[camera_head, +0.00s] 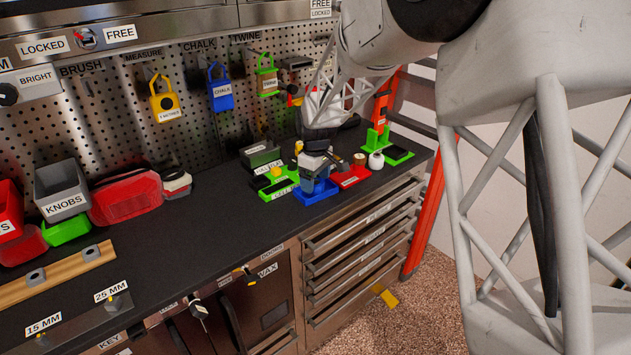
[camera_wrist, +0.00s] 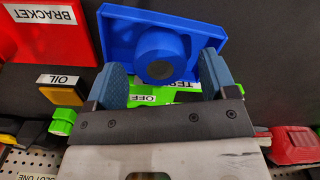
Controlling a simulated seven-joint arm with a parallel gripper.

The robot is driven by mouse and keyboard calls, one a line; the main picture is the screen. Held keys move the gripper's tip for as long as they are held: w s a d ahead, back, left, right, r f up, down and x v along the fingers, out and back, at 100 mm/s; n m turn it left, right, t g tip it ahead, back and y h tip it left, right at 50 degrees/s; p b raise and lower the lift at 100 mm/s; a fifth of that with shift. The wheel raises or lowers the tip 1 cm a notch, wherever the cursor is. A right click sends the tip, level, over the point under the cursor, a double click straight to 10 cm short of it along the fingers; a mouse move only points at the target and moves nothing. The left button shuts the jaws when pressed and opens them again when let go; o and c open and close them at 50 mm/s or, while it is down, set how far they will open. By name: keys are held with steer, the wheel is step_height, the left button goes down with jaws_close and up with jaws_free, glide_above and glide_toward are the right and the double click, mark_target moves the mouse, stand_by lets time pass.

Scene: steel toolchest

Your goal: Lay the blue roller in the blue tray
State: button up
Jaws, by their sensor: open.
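The blue tray (camera_wrist: 210,25) fills the top middle of the wrist view. It also shows in the head view (camera_head: 318,197) on the black bench top. The blue roller (camera_wrist: 180,45) is inside the tray's outline in the wrist view, with its round dark end facing the camera. Whether it rests fully on the tray floor is hard to tell. My gripper (camera_wrist: 163,64) is open, with one blue-grey finger on each side of the roller and visible gaps between. In the head view my gripper (camera_head: 316,160) is above the tray and partly hides it.
A red tray (camera_head: 352,177) labelled bracket and green trays (camera_head: 275,185) flank the blue tray closely. A green holder (camera_head: 378,138) and a white round bottle (camera_head: 376,160) stand right. A pegboard rises behind. The bench middle left of the trays is clear.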

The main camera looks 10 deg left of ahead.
mark_target(316, 182)
step_height(316, 182, up, 12)
steer(key=shift+f, duration=0.25)
stand_by(0.3)
stand_by(0.8)
steer(key=s+d+r+m+t, duration=0.1)
steer(key=s+d+r+m, duration=0.25)
steer(key=s+d, duration=0.6)
steer(key=s+d+r+m, duration=0.3)
steer(key=s+d+r, duration=0.2)
steer(key=s+d, duration=0.45)
steer(key=s+d+f+m, duration=0.1)
steer(key=s+d+m, duration=0.1)
steer(key=s, duration=0.6)
steer(key=s+d+f+m+t, duration=0.1)
steer(key=s+d+f+m, duration=0.1)
steer(key=s, duration=0.6)
steer(key=s+d+f+m, duration=0.1)
steer(key=s+d+m, duration=0.1)
steer(key=s, duration=0.7)
steer(key=shift+d+f+t, duration=0.3)
steer(key=shift+d+f, duration=0.05)
steer(key=shift+d, duration=0.5)
